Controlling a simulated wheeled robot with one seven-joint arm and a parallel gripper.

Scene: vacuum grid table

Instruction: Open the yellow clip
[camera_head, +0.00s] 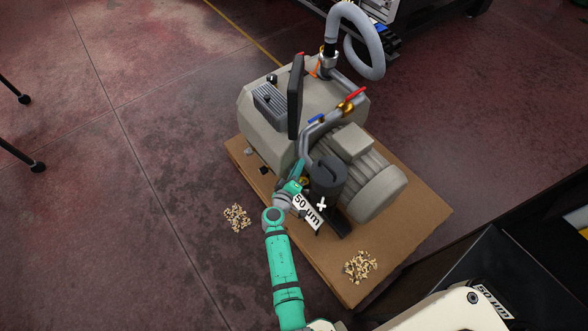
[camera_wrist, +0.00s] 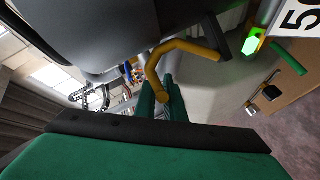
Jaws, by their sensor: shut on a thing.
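The yellow clip (camera_wrist: 183,47) is a bent bar beside a dark grey canister (camera_wrist: 105,30) in the wrist view. Its lower end lies between the green fingers of my gripper (camera_wrist: 162,98), which are shut on it. In the head view my gripper (camera_head: 297,186) is at the left side of the dark canister (camera_head: 327,174). A small yellowish spot, likely the clip (camera_head: 304,181), shows there; most of it is hidden.
The canister belongs to a large beige pump (camera_head: 270,120) on a brown board (camera_head: 385,245). A white "50 um" label (camera_head: 306,212) is close to my gripper. Piles of small pale pieces lie on the floor (camera_head: 237,217) and on the board (camera_head: 360,267). Open floor lies left.

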